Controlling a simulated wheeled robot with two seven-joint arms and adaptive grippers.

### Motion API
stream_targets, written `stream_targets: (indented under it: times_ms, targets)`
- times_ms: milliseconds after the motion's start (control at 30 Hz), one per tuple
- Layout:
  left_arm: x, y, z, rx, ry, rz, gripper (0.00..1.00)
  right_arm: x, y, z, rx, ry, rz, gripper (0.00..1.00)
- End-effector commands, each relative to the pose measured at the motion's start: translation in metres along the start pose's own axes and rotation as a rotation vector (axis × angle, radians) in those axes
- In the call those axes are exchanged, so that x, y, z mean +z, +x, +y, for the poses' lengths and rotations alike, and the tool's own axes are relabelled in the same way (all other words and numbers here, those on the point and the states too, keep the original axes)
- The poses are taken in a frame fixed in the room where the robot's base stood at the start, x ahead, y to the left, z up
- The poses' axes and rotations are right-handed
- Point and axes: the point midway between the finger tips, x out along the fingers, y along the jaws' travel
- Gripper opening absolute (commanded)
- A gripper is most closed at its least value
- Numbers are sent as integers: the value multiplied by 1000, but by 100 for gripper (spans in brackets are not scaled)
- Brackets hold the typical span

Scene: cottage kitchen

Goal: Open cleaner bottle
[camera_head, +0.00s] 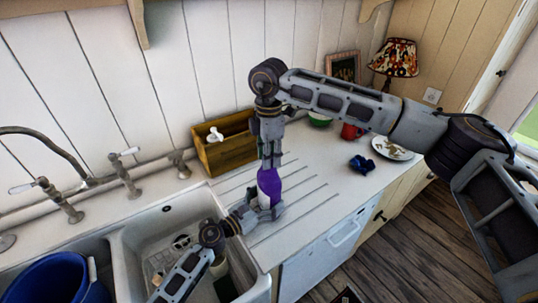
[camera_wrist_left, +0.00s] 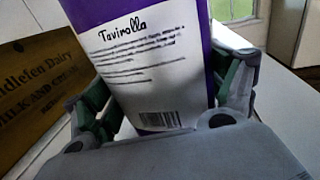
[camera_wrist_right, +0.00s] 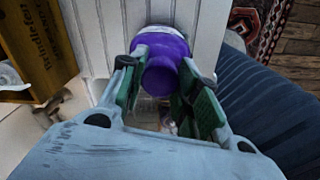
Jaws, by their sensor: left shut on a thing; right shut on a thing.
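The cleaner bottle (camera_head: 268,186), purple with a white label, stands upright over the ribbed drainboard beside the sink. My left gripper (camera_head: 264,211) is shut around its lower body from the sink side. The left wrist view shows the label (camera_wrist_left: 145,60) reading "Tavirolla" between the fingers. My right gripper (camera_head: 270,158) comes down from above and is shut on the bottle's purple top. In the right wrist view the purple top (camera_wrist_right: 163,65) sits between the green-padded fingertips. Whether the cap is separate from the bottle cannot be told.
A wooden crate (camera_head: 226,150) stands behind the bottle. The white sink (camera_head: 133,243) and a blue bucket (camera_head: 48,284) lie left, with taps behind. A red mug (camera_head: 350,132), a plate (camera_head: 392,149) and a lamp (camera_head: 397,58) are at the right.

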Motion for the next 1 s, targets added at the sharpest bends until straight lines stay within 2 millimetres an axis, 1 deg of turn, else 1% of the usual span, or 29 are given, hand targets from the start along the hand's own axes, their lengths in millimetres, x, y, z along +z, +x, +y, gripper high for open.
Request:
stream_targets:
  times_ms: [1000]
  targets:
    - [-1,0,0,-1,-1,1,18,0,-1,1,0,-821,0,3]
